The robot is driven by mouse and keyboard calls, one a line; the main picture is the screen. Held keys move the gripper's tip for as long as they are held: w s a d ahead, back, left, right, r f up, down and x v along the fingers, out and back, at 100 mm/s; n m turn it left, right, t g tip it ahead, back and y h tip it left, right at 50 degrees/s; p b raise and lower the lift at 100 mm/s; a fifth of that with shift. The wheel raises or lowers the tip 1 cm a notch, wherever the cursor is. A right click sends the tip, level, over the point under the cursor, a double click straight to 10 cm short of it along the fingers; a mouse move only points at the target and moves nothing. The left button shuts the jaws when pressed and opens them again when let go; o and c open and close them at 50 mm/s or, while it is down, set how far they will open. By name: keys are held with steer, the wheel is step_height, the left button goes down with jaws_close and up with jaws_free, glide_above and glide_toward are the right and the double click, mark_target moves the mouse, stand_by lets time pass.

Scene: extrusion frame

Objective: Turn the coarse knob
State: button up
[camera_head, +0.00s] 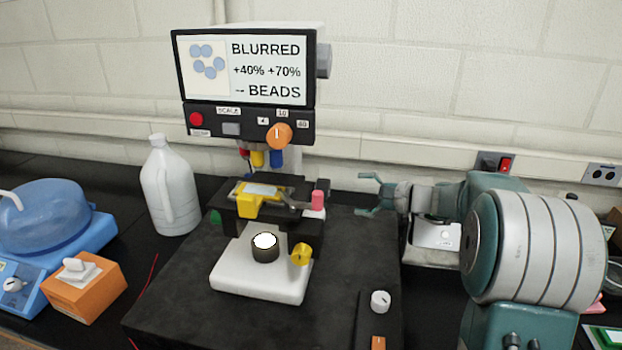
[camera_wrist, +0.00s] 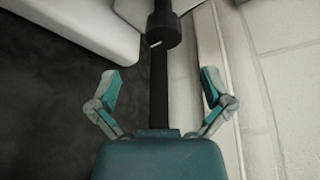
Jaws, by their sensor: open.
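A microscope-like device with a screen (camera_head: 250,68) stands at the centre of the head view. It has an orange knob (camera_head: 279,134) on its front panel, a pink knob (camera_head: 319,194) at the right of its stage and a yellow knob (camera_head: 301,254) low on its base. No readable label marks which knob is coarse. My gripper (camera_head: 368,194) is open and empty, to the right of the pink knob and apart from it. In the wrist view its fingers (camera_wrist: 161,84) are spread wide, with a dark bar and a dark cylinder (camera_wrist: 163,30) between and beyond them.
A white jug (camera_head: 171,188), an orange box (camera_head: 86,289) and a blue device (camera_head: 45,230) stand at the left. A white knob (camera_head: 381,301) is at the front right of the dark mat (camera_head: 190,285). A white wall (camera_head: 400,70) closes the back.

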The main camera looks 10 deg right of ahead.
mark_target(329, 189)
steer(key=x, duration=0.9)
steer(key=shift+w, duration=0.25)
steer(key=shift+w+a+f, duration=0.15)
steer(key=shift+w+a, duration=0.1)
steer(key=shift+w, duration=0.1)
steer(key=shift+d, duration=0.35)
steer(key=shift+a, duration=0.2)
steer(key=c, duration=1.1)
